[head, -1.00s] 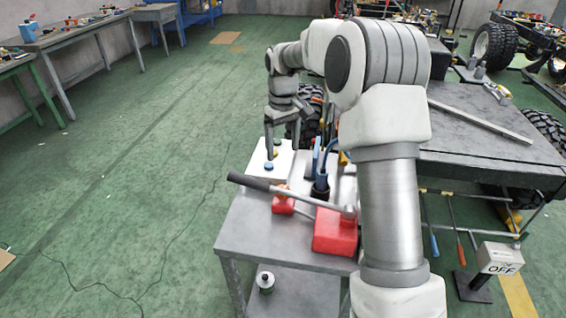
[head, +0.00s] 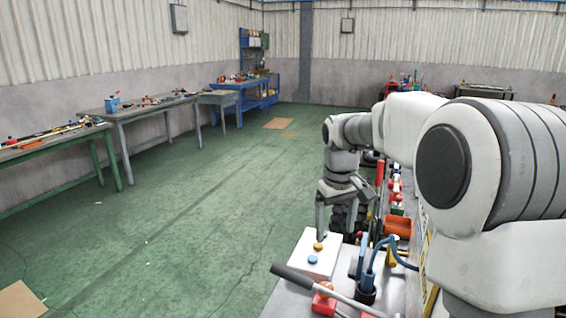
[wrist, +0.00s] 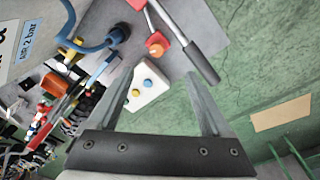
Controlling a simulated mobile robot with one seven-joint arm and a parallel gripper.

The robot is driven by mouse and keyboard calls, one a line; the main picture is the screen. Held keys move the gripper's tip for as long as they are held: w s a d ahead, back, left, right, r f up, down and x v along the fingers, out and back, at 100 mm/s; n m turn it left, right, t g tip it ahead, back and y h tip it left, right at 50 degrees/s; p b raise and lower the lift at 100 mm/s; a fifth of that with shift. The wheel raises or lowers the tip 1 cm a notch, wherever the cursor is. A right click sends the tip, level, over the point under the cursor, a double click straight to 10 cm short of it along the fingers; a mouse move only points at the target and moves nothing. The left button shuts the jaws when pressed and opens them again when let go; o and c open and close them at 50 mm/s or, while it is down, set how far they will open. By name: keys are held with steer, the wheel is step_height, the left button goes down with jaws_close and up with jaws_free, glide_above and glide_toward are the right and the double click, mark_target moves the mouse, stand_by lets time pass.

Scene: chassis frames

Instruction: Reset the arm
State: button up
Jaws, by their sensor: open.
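My gripper (head: 341,228) hangs fingers-down from my arm in the head view, above the far part of a white button box (head: 299,258). Its two fingers are spread with nothing between them. In the wrist view my gripper (wrist: 160,75) is also open, and the white box (wrist: 147,100) shows beyond and between the fingers. A yellow button (head: 318,246) and a blue button (head: 312,259) are on the box. I cannot tell whether a fingertip touches the box.
Red and orange items (head: 397,227) lie farther back right. Open green floor (head: 180,230) is on the left, with workbenches (head: 150,108) along the wall.

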steer(key=s+r+m+t, duration=0.1)
steer(key=s+r, duration=0.2)
steer(key=s, duration=0.4)
steer(key=s+r+m+t, duration=0.1)
steer(key=s+r, duration=0.3)
steer(key=s, duration=0.3)
steer(key=s+f+m+t, duration=0.1)
steer(key=s+f+t, duration=0.1)
steer(key=s, duration=1.2)
steer(key=shift+d+f+m+p, duration=0.35)
steer(key=shift+f+m, duration=0.05)
steer(key=shift+f, duration=0.2)
steer(key=shift+w, duration=0.1)
stand_by(4.0)
steer(key=c, duration=0.5)
steer(key=shift+d, duration=0.2)
